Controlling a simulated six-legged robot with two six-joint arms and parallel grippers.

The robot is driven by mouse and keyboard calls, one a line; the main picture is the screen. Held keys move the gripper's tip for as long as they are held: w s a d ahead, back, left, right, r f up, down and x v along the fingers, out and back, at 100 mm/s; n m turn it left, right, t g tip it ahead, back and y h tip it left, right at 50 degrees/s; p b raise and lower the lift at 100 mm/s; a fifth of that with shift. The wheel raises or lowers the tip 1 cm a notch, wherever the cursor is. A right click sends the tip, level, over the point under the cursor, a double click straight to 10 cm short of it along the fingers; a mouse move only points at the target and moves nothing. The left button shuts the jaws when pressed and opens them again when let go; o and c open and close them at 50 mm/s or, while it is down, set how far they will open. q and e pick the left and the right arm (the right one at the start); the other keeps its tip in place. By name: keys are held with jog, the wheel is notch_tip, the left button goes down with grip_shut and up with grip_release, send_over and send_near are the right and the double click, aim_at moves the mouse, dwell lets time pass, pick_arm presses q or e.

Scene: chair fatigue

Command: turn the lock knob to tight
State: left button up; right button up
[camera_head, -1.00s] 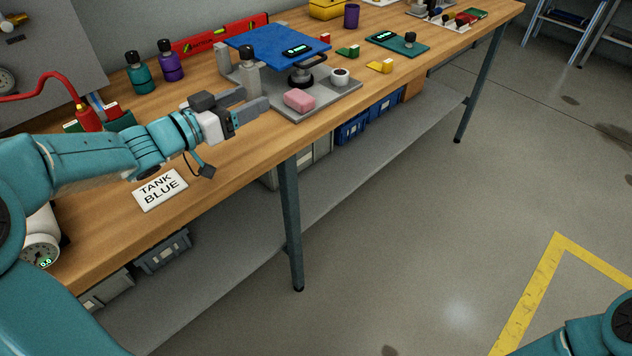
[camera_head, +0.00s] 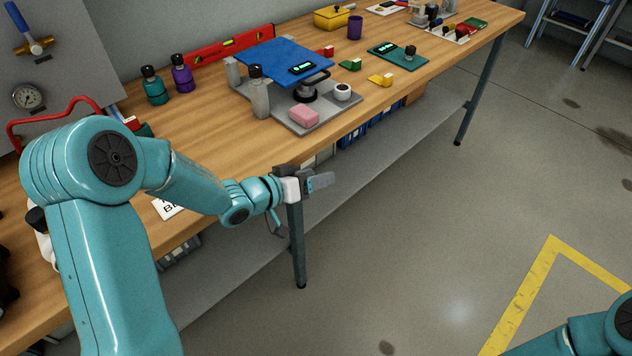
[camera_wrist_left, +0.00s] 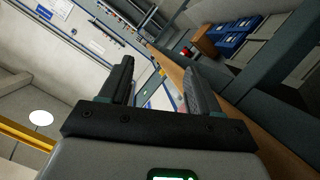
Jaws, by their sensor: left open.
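The fixture has a blue plate (camera_head: 283,60) above a grey base (camera_head: 322,112). A black round part (camera_head: 305,93) sits under the plate, and a small white round piece with a dark centre (camera_head: 342,91) stands on the base's right side. I cannot tell which one is the lock knob, or its setting. My left gripper (camera_head: 322,181) is open and empty, in front of the table edge, below and apart from the fixture. Its two fingers stand apart in the left wrist view (camera_wrist_left: 160,82). My right gripper is out of view.
Teal (camera_head: 154,86) and purple (camera_head: 182,74) bottles stand behind, left. A table leg (camera_head: 297,245) is below my left gripper. The floor to the right is open.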

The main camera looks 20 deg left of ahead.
pick_arm(q)
jog(key=shift+s+d+f+n+g, duration=0.2)
jog(key=shift+d+f, duration=0.1)
jog(key=shift+f, duration=0.3)
jog(key=shift+s+d+f+n+g, duration=0.1)
jog(key=shift+s+d+f, duration=0.15)
jog(key=shift+f, duration=0.3)
jog(key=s+d+f+n+g+p, duration=0.1)
jog(key=s+d+f+g, duration=0.2)
jog(key=s+d+f, duration=0.35)
jog(key=s+d+f+n+g, duration=0.1)
jog(key=s+d+f+g, duration=0.25)
jog(key=f, duration=0.55)
jog(key=s+f+g+y, duration=0.1)
jog(key=s+f+g, duration=0.1)
jog(key=s, duration=0.5)
jog(key=s+f+m+g+y, duration=0.1)
jog(key=s+f+g, duration=0.2)
jog(key=s, duration=0.5)
jog(key=shift+s+f, duration=0.3)
jog(key=shift+f, duration=0.15)
jog(key=shift+a, duration=0.1)
